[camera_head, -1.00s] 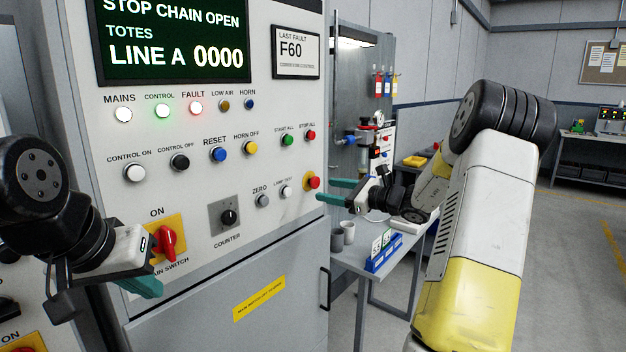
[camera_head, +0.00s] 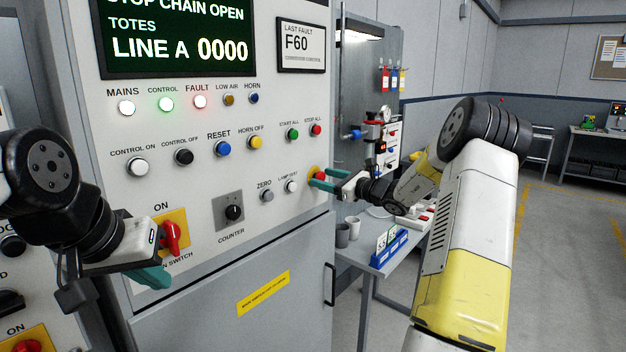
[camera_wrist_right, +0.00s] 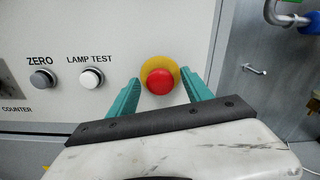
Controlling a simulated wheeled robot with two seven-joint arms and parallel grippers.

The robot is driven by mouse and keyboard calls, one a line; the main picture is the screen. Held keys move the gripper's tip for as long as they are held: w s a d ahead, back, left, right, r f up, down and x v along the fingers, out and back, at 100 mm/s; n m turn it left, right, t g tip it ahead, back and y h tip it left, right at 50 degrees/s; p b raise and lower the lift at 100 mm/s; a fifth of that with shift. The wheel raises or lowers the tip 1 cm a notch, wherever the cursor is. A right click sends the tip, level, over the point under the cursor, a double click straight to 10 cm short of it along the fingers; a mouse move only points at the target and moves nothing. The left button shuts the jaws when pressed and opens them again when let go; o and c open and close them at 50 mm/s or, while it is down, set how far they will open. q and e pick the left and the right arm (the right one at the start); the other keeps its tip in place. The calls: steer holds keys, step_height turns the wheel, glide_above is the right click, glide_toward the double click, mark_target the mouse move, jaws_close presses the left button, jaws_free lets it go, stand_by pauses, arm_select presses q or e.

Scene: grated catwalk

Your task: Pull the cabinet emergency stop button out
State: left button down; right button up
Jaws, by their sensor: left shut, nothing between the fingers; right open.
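The emergency stop button is a red mushroom head on a yellow disc at the lower right of the cabinet face. In the head view the red button (camera_head: 320,174) is partly covered by my right gripper (camera_head: 322,180). In the right wrist view the red button (camera_wrist_right: 160,80) sits between the two teal fingers of the right gripper (camera_wrist_right: 162,90), which are open on either side of it. Contact with the button cannot be told. My left gripper (camera_head: 160,279) is shut and empty, in front of the cabinet's lower left, below the red main switch (camera_head: 170,238).
The cabinet (camera_head: 215,190) carries several lamps, buttons and a counter knob (camera_head: 233,213). The lamp test button (camera_wrist_right: 92,78) is left of the right gripper. A table with mugs (camera_head: 348,232) and a blue card holder (camera_head: 390,247) stands right of the cabinet.

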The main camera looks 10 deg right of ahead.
steer(key=shift+c, duration=0.5)
jaws_close()
steer(key=shift+v, duration=0.8)
steer(key=shift+o, duration=0.5)
jaws_free()
steer(key=v, duration=0.8)
